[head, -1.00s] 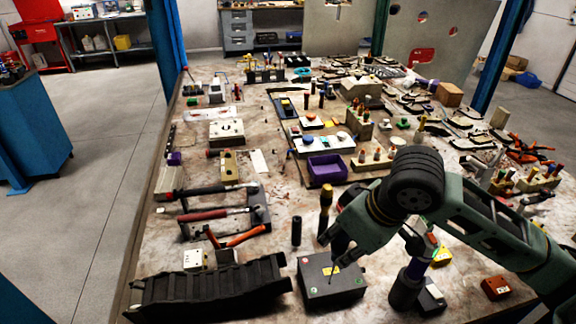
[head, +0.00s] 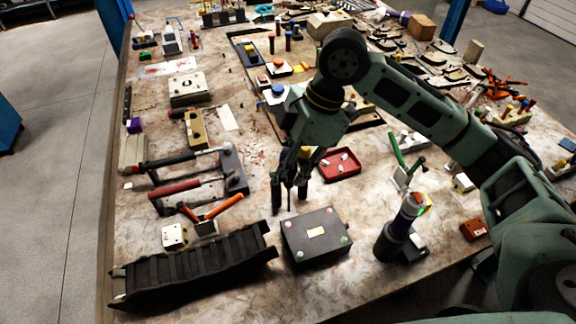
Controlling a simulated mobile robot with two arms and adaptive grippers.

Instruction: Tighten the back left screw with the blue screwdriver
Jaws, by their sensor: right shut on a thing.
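A dark box (head: 305,248) with a yellow label and small screw heads at its corners sits near the front of the table. Its back left screw (head: 288,224) shows as a small light spot. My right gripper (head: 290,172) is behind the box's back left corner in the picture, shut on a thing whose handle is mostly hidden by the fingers. A thin dark shaft (head: 289,203) points down from it, its tip just above the back left corner. I cannot tell whether it touches, nor the handle's colour. My left gripper is not in view.
A ridged black tray (head: 195,263) lies left, a dark cylinder with a purple band (head: 388,243) right. A red tray (head: 340,165) is behind.

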